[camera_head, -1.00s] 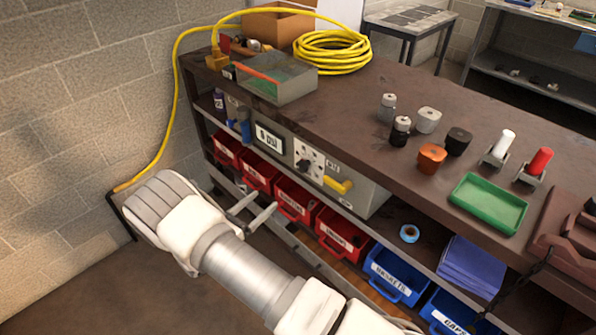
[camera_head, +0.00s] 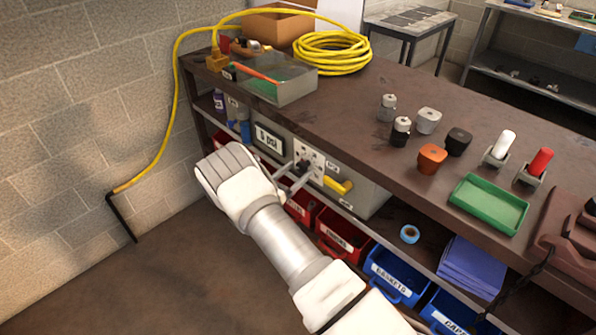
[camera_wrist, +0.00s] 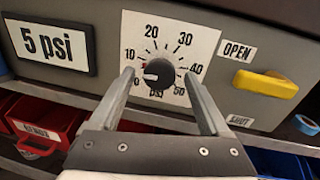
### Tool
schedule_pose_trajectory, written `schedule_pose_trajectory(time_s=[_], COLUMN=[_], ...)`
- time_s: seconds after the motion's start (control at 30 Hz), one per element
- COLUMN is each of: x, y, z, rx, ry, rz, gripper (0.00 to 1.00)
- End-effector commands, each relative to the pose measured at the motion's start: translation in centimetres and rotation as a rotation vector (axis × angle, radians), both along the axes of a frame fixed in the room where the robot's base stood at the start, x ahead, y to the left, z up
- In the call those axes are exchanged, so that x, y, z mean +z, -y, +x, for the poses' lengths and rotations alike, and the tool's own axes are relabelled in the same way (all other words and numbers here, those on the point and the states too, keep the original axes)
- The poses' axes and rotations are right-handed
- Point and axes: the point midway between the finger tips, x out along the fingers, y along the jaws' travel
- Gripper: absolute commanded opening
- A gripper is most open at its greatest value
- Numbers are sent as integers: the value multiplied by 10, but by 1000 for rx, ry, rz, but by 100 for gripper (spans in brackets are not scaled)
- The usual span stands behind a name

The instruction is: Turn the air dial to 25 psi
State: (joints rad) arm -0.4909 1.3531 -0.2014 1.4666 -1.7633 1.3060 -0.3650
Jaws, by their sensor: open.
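The air dial (camera_wrist: 158,73) is a dark round knob on a white plate with a printed scale from 0 to 50 psi. Its white mark points left, to the low end of the scale. A display (camera_wrist: 53,44) to its left reads 5 psi. My gripper (camera_wrist: 159,78) is open, with one finger on each side of the knob; I cannot tell whether they touch it. In the head view, my gripper (camera_head: 298,176) is at the dial (camera_head: 307,163) on the front of the grey panel box, and the fingers partly cover the plate.
A yellow handle (camera_wrist: 266,84) between OPEN and SHUT labels is right of the dial. Red bins (camera_head: 342,236) and blue bins (camera_head: 396,276) stand below the panel. The workbench top (camera_head: 345,110) overhangs it. Floor space is free at the lower left.

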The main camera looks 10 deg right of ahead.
Motion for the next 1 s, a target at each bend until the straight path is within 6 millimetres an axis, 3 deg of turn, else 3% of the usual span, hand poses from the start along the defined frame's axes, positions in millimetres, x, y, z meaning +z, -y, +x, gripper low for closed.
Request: schedule_pose_trajectory(time_s=[0.37,0.83,1.0], x=[0,0,0], y=[6,5,5], z=[5,5,5], rx=[0,0,1], ry=[0,0,5], rz=[0,0,3], gripper=[80,0,0])
